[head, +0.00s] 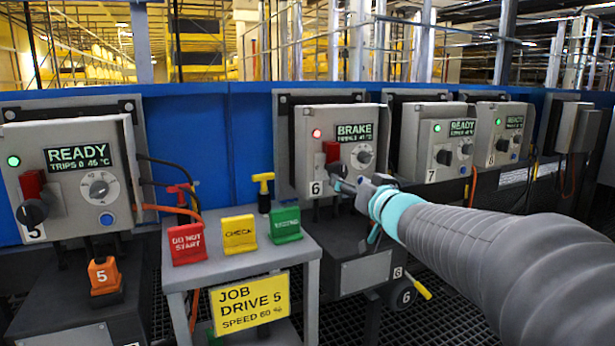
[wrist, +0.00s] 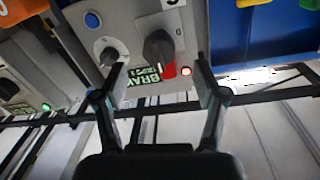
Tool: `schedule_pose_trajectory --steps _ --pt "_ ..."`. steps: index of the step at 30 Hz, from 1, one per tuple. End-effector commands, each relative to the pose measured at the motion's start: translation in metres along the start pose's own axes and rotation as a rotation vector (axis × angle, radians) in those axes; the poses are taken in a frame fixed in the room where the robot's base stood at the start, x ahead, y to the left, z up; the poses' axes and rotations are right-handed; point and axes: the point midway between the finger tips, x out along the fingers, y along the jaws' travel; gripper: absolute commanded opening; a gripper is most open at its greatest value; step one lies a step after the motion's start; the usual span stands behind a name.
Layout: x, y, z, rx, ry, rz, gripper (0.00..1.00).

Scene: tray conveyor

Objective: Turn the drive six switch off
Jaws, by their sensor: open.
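The drive six box (head: 299,150) shows "BRAKE" on its screen (head: 355,133) and a lit red light (head: 316,133). Its switch has a black handle (wrist: 158,46) on a red plate (head: 332,151); in the head view my gripper partly covers the handle. My gripper (head: 347,185) is in front of the lower part of the box. In the wrist view my gripper (wrist: 161,65) is open, with a fingertip on either side of the switch and gaps showing between. I cannot tell whether either finger touches it. A grey dial (wrist: 108,52) and blue button (wrist: 92,19) sit beside the switch.
The drive five box (head: 70,175) at left shows "READY", as does the drive seven box (head: 435,143) at right.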

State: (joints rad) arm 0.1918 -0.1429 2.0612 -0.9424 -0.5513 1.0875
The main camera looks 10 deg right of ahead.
Motion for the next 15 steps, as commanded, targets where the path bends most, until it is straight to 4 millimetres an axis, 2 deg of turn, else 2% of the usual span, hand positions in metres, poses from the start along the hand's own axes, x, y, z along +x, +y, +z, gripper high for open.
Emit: schedule_pose_trajectory --steps 1,6,15 --pt "0.011 0.0 0.002 0.001 -0.001 -0.002 0.71" --pt "0.042 0.001 0.002 0.001 -0.001 0.0 0.71" --pt "0.075 0.003 0.0 0.001 0.002 0.003 0.71"
